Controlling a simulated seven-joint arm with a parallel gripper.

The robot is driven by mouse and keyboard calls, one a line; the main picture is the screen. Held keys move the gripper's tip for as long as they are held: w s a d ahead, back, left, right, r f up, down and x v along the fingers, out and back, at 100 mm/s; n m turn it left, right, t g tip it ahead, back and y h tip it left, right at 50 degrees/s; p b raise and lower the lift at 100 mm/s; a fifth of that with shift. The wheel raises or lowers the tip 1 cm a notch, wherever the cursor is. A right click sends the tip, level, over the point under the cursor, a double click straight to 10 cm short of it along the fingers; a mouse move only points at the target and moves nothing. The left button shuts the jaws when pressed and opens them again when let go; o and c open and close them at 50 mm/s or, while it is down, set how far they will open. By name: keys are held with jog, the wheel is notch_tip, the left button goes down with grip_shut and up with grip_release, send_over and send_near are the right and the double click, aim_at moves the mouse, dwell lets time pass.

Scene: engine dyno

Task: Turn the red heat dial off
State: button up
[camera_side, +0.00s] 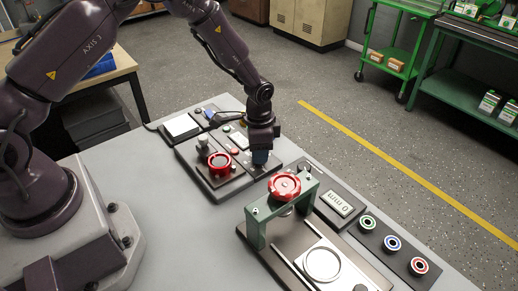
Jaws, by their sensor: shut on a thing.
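A red ring-shaped dial (219,162) with a dark centre sits on the left of a dark control panel (222,185). A second round red knob (285,186) tops a green press frame. I cannot tell for sure which is the heat dial. My gripper (261,158) points down over the panel's right end, to the right of the ring-shaped dial and apart from it. It is behind the red knob and apart from it too. It is shut on a small dark blue part low at its tips; the fingers hide most of it.
The green press frame (258,230) stands close in front of my gripper. A display box (338,203) and a strip with green, blue and red rings (392,243) lie to the right. A white pad (181,127) lies behind left. The grey table (150,215) is clear at front left.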

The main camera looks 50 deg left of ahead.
jog(key=n, duration=0.6)
dwell(0.7)
jog(key=o, duration=0.9)
notch_tip(320, 180, up, 13)
